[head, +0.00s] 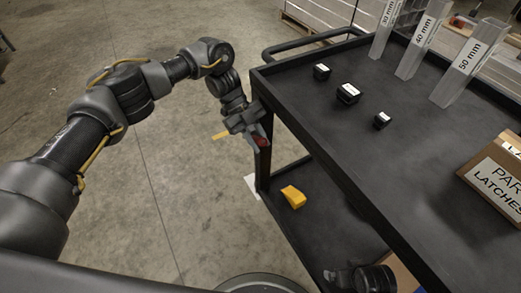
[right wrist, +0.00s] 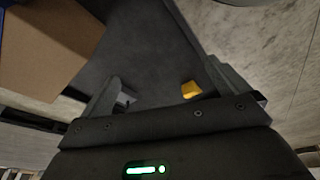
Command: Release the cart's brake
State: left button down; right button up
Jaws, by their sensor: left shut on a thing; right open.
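The black cart (head: 400,165) stands at the right of the head view, with an upper top and a lower shelf. My left gripper (head: 259,137) is at the cart's near-left corner post, just below the top's edge. It is shut on a small dark red part (head: 263,142), which looks like the brake lever; the fingers hide most of it. My right gripper is open and empty in the right wrist view (right wrist: 163,72). In the head view, my right arm shows low at the bottom, by the lower shelf.
A yellow wedge-like piece (head: 293,196) lies on the lower shelf; it also shows in the right wrist view (right wrist: 191,89). Small black blocks (head: 348,94), clear labelled tubes (head: 462,65) and a cardboard latch box (head: 495,175) stand on top. Floor left of the cart is clear.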

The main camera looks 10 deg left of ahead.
pick_arm(q)
jog(key=shift+w+a+r, duration=0.1)
pick_arm(e)
jog(key=shift+r, duration=0.45)
pick_arm(q)
jog(key=c, duration=1.2)
grip_release()
jog(key=shift+c, duration=0.2)
jog(key=v, duration=1)
jog(key=shift+w+a+r, duration=0.2)
jog(key=shift+a+r, duration=0.05)
pick_arm(e)
jog(key=shift+s+r, duration=0.2)
jog(key=shift+r, duration=0.25)
